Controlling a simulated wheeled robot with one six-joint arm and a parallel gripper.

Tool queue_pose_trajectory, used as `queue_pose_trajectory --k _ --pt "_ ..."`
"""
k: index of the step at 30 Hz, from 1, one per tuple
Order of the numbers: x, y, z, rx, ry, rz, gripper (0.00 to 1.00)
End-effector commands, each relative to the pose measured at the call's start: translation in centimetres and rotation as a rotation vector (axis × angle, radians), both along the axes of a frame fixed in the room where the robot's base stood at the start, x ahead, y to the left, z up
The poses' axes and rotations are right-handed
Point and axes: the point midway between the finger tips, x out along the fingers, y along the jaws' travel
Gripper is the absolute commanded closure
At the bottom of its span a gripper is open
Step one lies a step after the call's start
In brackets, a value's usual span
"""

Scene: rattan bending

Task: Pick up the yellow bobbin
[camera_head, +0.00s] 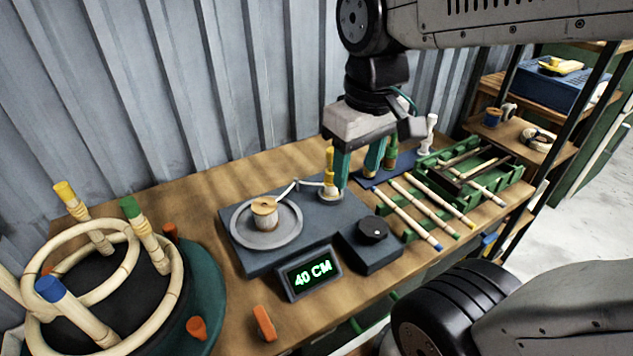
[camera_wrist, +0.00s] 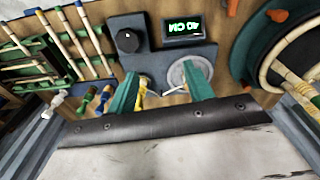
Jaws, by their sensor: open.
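The yellow bobbin (camera_head: 329,160) stands upright at the back right of the grey-blue winding machine (camera_head: 283,252), with a pale lower part. A thin pale cord runs to it from the wooden spool (camera_head: 264,208) on the round plate. My gripper (camera_head: 357,180) points down with its teal fingers open and empty. In the head view the bobbin shows just left of the left finger. In the wrist view the yellow bobbin (camera_wrist: 141,93) shows between the fingers of my gripper (camera_wrist: 162,80), close to the left finger. Whether it touches is unclear.
Green and white bobbins (camera_head: 428,132) stand right of my gripper. A green rack (camera_head: 510,180) holds several colour-tipped rods. A display (camera_head: 310,273) reads 40 CM. A rattan frame (camera_head: 175,280) with coloured posts stands at left. A corrugated wall (camera_head: 180,80) closes the back.

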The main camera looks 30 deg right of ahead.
Motion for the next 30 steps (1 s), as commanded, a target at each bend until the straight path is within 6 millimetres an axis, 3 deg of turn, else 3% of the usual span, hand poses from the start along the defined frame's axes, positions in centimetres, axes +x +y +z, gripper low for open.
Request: queue_pose_trajectory --k 3,9,15,21,30 --pt "5.0 -1.5 -0.4 -0.007 0.033 0.087 0.49" --pt "13.1 -4.8 -2.9 -0.013 0.066 0.246 0.49" --pt "18.5 -7.8 -6.1 -0.013 0.086 0.364 0.49" --pt "20.4 -9.1 -7.9 -0.012 0.093 0.412 0.49" --pt "20.5 -9.2 -11.2 -0.011 0.095 0.416 0.49"
